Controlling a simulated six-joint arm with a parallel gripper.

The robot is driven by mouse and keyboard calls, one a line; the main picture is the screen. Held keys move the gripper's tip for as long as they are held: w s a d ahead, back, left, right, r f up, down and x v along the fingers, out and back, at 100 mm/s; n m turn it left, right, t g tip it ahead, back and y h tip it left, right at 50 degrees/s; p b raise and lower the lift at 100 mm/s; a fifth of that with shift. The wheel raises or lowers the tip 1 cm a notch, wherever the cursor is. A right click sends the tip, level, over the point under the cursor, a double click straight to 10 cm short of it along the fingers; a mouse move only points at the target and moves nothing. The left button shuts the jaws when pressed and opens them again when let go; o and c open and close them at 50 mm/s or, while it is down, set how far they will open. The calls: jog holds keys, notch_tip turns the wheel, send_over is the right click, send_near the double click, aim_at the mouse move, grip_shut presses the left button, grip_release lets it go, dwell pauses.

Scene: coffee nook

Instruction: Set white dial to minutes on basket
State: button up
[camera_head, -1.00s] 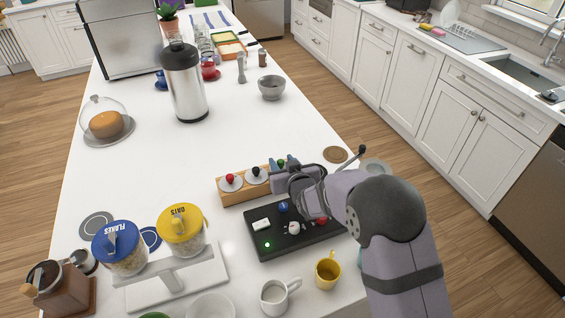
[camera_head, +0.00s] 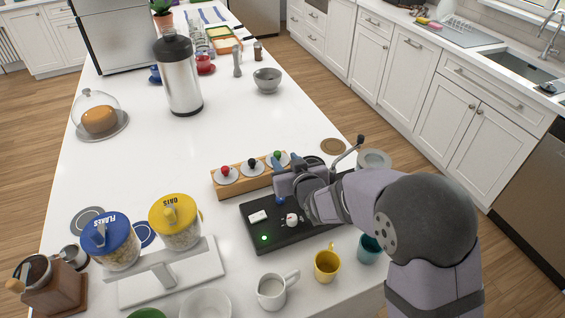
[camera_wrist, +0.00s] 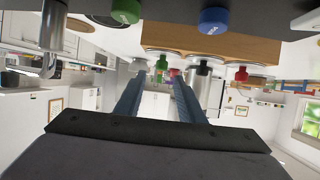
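A black control panel (camera_head: 252,229) lies on the white counter. A small white dial (camera_head: 292,220) sits on it near the middle; I cannot read any markings around it. A blue knob (camera_head: 280,199) is just behind the dial and also shows in the wrist view (camera_wrist: 213,20). A white switch (camera_head: 257,216) and a lit green light (camera_head: 264,238) are to its left. My gripper (camera_head: 285,164) is above and beyond the panel's back edge, apart from the dial. Its two fingers stand apart and empty in the wrist view (camera_wrist: 158,75). My arm hides the panel's right part.
A wooden block (camera_head: 234,189) with red, black and green knobs stands behind the panel, close to my fingers. A white pitcher (camera_head: 271,292), a yellow mug (camera_head: 327,264) and a teal cup (camera_head: 369,248) stand in front. Two jars stand at left. The counter's middle is clear.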

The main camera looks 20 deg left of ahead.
jog(key=shift+o, duration=0.5)
jog(key=shift+s+d+r, duration=0.3)
jog(key=shift+s+d, duration=0.1)
jog(key=shift+s, duration=0.1)
jog(key=w+a+r+g+p, duration=0.1)
jog(key=a+r+p, duration=0.4)
jog(key=a+r, duration=0.4)
jog(key=m+g+h, duration=0.2)
jog(key=g+h, duration=0.7)
send_over(292, 216)
jog(key=f, duration=0.5)
jog(key=shift+s+a+f, duration=0.15)
jog(key=shift+s+f, duration=0.05)
jog(key=shift+f, duration=0.15)
jog(key=shift+w+f+p, duration=0.1)
jog(key=shift+f+p, duration=1.45)
jog(key=shift+f, duration=2.15)
